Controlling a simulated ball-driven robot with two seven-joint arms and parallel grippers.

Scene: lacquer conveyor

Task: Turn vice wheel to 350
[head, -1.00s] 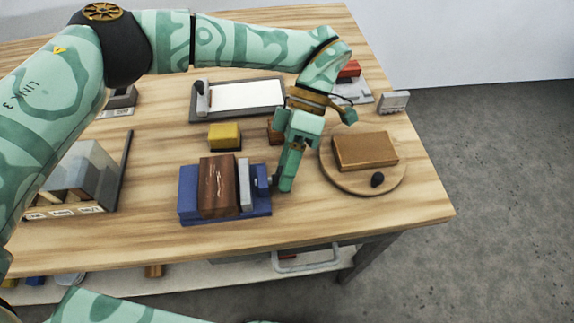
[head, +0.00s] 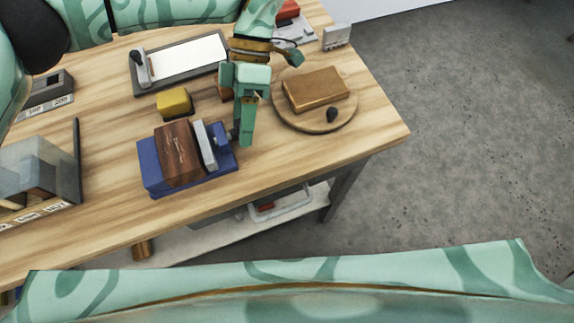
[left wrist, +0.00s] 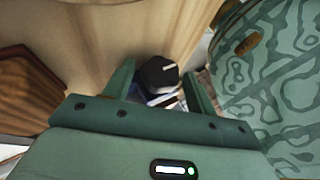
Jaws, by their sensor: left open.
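The blue vice (head: 205,177) stands near the front edge of the table, with a dark brown wood block (head: 178,155) against its light grey jaw (head: 206,146). My left gripper (head: 241,138) points down at the right end of the vice and hides the wheel there in the head view. In the left wrist view, a dark round knob with a white mark, apparently the vice wheel (left wrist: 156,73), lies between the spread fingers of my left gripper (left wrist: 160,88). I cannot tell whether the fingers touch it. No number on it is readable. My right gripper is out of view.
A round board (head: 342,121) with a brown block (head: 316,89) and a dark knob (head: 332,114) lies right of my gripper. A yellow block (head: 174,102) and a framed white sheet (head: 185,60) sit behind the vice. A clear-sided case (head: 42,165) stands left.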

